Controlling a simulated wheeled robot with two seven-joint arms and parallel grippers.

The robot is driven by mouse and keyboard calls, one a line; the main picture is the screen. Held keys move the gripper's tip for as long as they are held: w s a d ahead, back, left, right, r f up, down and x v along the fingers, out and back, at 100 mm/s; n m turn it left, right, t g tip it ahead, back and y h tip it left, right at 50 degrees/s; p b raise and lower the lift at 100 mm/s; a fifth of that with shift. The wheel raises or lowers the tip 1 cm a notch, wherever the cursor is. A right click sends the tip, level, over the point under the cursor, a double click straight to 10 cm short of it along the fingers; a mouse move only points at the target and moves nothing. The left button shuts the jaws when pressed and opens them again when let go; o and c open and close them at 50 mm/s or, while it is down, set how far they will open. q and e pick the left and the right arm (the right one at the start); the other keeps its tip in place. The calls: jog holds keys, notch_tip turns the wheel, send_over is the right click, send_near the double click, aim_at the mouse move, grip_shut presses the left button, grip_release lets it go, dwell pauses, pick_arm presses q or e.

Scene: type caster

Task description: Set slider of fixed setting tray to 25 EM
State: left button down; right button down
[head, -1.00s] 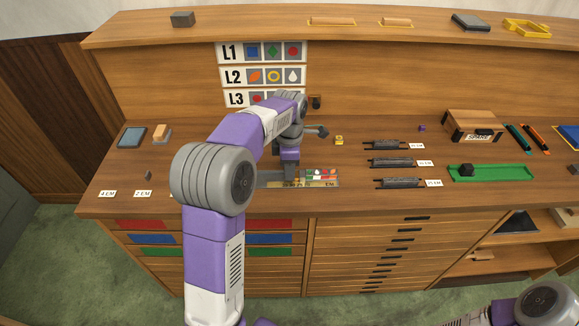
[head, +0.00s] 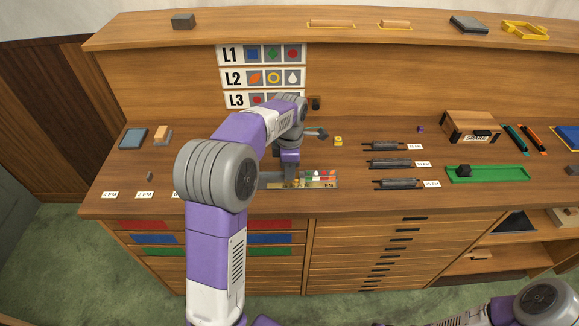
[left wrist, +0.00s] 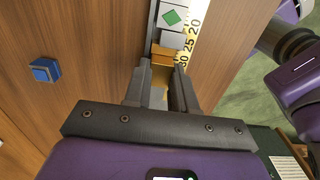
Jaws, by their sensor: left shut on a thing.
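The fixed setting tray (head: 325,184) lies near the front edge of the bench, with a yellow scale along its front side and coloured type pieces in it. My left gripper (head: 290,180) points down at the tray's left part, and my arm hides some of it. In the left wrist view my left gripper (left wrist: 160,88) is shut on the brass slider (left wrist: 162,56) in the channel. The scale (left wrist: 189,44) reads 30, 25 and 20 going away from the fingers. The slider lies beside the 30 to 25 stretch; its exact reading cannot be told. My right gripper is out of view.
A green diamond type (left wrist: 171,17) sits in the tray past the slider. A blue block (left wrist: 45,70) is on the bench to one side. Dark galleys (head: 390,163) and a green tray (head: 487,174) lie to the right. A yellow piece (head: 338,141) stands behind the tray.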

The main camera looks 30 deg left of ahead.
pick_arm(q)
jog(key=c, duration=0.9)
grip_release()
jog(key=shift+r+p, duration=1.35)
jog(key=shift+r, duration=2.45)
